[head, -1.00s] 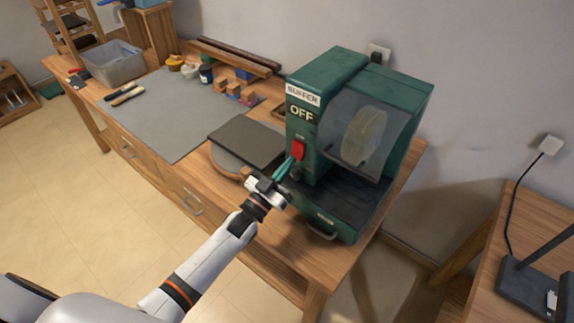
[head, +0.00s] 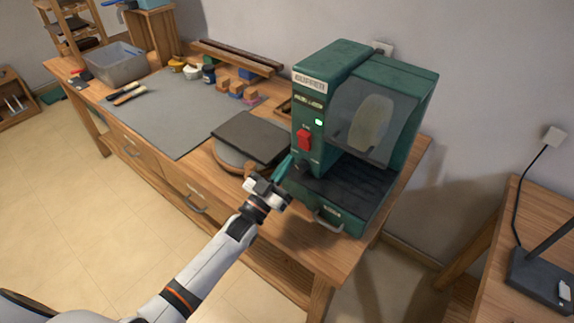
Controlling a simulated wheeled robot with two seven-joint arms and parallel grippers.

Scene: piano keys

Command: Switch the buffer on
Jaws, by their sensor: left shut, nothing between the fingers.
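The green buffer (head: 350,60) stands at the right end of the wooden workbench. A nameplate (head: 309,79) is on its front, with a smaller plate below that I cannot read clearly. A small light (head: 319,122) glows pale green. The red switch (head: 304,140) sits below it on the front panel. The buffing wheel (head: 371,123) shows as a pale, smooth disc behind the clear guard. My left gripper (head: 284,168) is shut and empty, with its green fingertips just below and left of the switch, apart from it. My right gripper is not in view.
A dark flat board (head: 250,138) lies on a round piece left of the buffer. A grey mat (head: 165,115), small wooden blocks (head: 235,88) and a grey bin (head: 115,65) are farther left. A side table (head: 530,225) stands at the right.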

